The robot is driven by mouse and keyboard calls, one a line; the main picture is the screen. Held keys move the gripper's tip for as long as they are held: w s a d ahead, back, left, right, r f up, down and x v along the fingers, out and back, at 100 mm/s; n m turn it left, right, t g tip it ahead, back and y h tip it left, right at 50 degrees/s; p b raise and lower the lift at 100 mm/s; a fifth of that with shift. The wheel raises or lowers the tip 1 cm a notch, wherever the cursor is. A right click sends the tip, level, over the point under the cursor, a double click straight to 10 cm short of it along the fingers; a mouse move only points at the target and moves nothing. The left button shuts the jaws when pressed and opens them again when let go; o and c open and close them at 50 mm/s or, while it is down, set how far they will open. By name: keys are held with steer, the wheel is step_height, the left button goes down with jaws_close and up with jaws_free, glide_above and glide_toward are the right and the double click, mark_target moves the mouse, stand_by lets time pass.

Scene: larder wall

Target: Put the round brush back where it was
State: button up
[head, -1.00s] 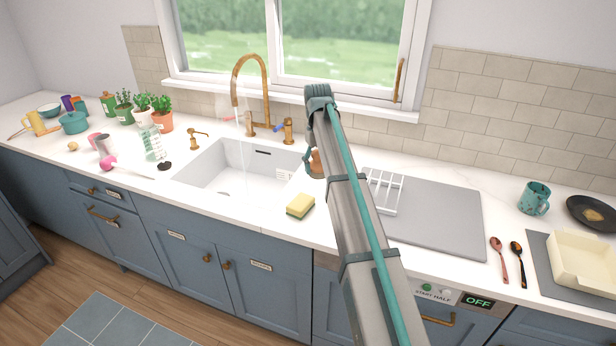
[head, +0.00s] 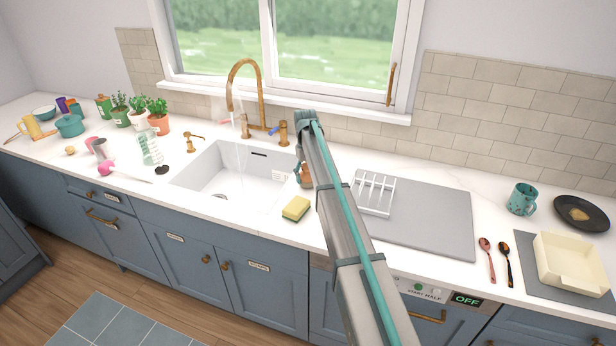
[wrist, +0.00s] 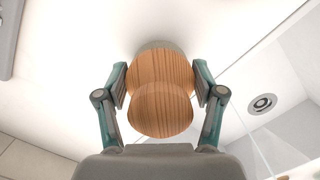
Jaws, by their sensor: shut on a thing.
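The round brush (wrist: 160,100) has a rounded, banded wooden handle and fills the middle of the wrist view. My gripper (wrist: 161,84) is shut on it, one finger on each side. A grey-white part at the brush's far end is only partly seen. In the head view the brush (head: 306,175) shows as a small brown shape beside the sink's right end, largely hidden by my arm. The white counter lies beyond it in the wrist view; I cannot tell whether it touches.
The sink (head: 225,180) is left of the brush, its drain (wrist: 262,103) visible in the wrist view. A yellow-green sponge (head: 296,209) lies in front. A grey mat (head: 430,222) with a white rack (head: 377,192) is right. The tap (head: 243,85) stands behind the sink.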

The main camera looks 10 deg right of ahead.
steer(key=shift+f, duration=0.5)
steer(key=shift+f, duration=0.1)
steer(key=o, duration=1.2)
steer(key=r+b, duration=0.1)
steer(key=r, duration=0.3)
steer(key=w+r+b, duration=0.1)
steer(key=r, duration=0.3)
steer(key=r+b, duration=0.2)
steer(key=r, duration=0.2)
steer(key=shift+w+a, duration=0.15)
